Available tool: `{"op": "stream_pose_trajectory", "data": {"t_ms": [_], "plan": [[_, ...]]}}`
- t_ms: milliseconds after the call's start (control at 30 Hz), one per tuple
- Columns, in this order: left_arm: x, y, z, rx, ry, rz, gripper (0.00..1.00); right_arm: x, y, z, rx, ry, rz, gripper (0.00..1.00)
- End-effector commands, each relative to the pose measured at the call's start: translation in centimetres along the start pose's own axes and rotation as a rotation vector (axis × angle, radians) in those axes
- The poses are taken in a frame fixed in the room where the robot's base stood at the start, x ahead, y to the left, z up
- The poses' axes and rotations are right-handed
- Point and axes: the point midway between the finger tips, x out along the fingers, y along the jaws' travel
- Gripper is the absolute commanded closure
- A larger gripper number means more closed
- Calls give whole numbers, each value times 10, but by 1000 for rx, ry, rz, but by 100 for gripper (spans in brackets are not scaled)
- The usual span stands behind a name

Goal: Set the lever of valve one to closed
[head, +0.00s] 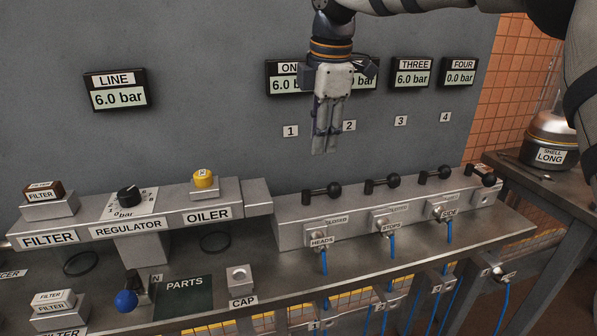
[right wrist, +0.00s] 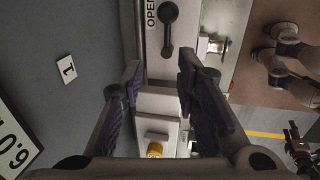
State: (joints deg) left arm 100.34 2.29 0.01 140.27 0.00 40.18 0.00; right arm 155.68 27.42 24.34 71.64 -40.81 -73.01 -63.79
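The lever of valve one (head: 320,191) is a black handle with a ball end on the grey manifold. It lies along the manifold, its ball to the right. A black lever also shows in the right wrist view (right wrist: 168,30), beside the word OPEN, just beyond the fingertips. A "CLOSED" label (head: 336,220) shows on the manifold's front under the lever in the head view. My right gripper (head: 325,151) points down above the lever, apart from it. The right wrist view shows its fingers (right wrist: 160,68) apart with nothing held. My left gripper is out of view.
Levers of other valves (head: 382,181) stand to the right along the manifold (head: 290,230). The yellow-capped oiler (head: 204,180) and the regulator knob (head: 129,195) are to the left. Blue hoses (head: 323,262) hang in front. The wall panel stands close behind.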

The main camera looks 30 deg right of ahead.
Motion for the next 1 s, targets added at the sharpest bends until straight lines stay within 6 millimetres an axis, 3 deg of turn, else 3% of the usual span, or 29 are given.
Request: {"op": "stream_pose_trajectory", "data": {"t_ms": [67, 300, 500, 633, 867, 900, 1000], "plan": [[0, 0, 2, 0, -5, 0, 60, 7, -1, 0, 0, -1, -2, 71], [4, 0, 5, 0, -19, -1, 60, 69, -2, 0, 1, 0, -7, 71], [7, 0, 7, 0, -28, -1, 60, 108, -1, 0, 1, 0, -5, 71], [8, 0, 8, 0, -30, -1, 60, 118, -1, 0, 2, 1, -1, 71], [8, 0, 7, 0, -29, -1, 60, 119, -1, 0, 2, 1, 1, 71], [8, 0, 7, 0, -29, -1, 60, 119, -1, 0, 2, 1, 1, 73], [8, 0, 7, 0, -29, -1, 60, 119, -1, 0, 2, 1, 1, 96]]}}
